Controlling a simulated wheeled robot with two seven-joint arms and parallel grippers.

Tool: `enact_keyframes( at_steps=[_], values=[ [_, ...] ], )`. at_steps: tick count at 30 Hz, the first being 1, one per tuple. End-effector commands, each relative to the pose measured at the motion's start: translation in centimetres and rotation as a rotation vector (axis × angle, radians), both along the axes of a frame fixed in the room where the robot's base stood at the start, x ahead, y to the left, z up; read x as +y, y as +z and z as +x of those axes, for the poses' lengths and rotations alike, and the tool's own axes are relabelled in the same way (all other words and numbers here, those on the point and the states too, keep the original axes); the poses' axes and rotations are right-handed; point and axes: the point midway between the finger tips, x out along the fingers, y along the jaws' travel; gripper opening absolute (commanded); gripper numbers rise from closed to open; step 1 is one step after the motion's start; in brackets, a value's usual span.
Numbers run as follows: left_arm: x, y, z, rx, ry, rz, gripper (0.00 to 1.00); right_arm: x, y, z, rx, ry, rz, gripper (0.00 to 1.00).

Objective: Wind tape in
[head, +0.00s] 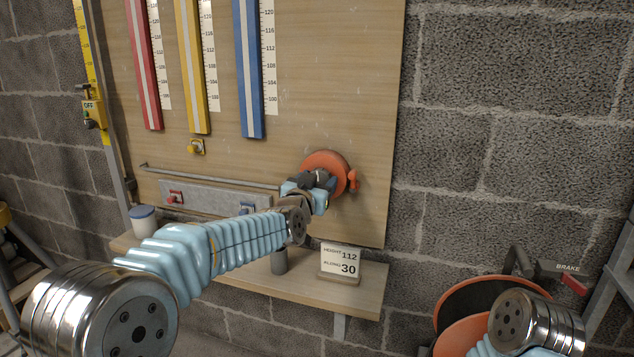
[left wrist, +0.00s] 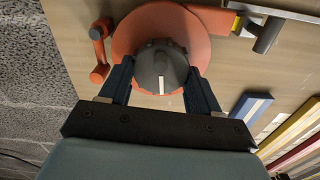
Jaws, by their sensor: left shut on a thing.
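A round orange reel (head: 323,161) is mounted on the wooden board in the head view; it also shows in the left wrist view (left wrist: 128,42). It has a dark grey knob (left wrist: 160,65) with a white mark at its middle and an orange crank handle (head: 353,181) at its side, also in the left wrist view (left wrist: 98,50). My left gripper (head: 320,182) is shut on the grey knob, one finger on each side (left wrist: 160,82). I cannot make out a tape strip for sure. My right gripper is out of view.
Red (head: 147,70), yellow (head: 190,70) and blue (head: 247,70) strips with scales hang above. A larger orange reel (head: 460,335) and a brake lever (head: 573,284) are at lower right.

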Motion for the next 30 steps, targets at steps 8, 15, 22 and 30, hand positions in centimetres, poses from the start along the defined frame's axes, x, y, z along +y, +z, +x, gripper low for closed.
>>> enact_keyframes(
  at_steps=[8,15,22,30],
  values=[
    [-0.12,-0.43,-0.03,-0.009,-0.002,0.058,0.32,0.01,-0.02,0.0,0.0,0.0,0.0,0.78],
    [-0.11,-0.45,-0.02,-0.011,-0.002,0.063,0.32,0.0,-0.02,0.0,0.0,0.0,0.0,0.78],
    [-0.11,-0.46,-0.02,-0.01,-0.002,0.062,0.71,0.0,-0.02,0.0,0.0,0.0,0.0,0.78],
    [-0.06,-0.2,-0.01,-0.015,0.0,0.06,0.88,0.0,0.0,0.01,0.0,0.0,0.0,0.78]
  ],
)
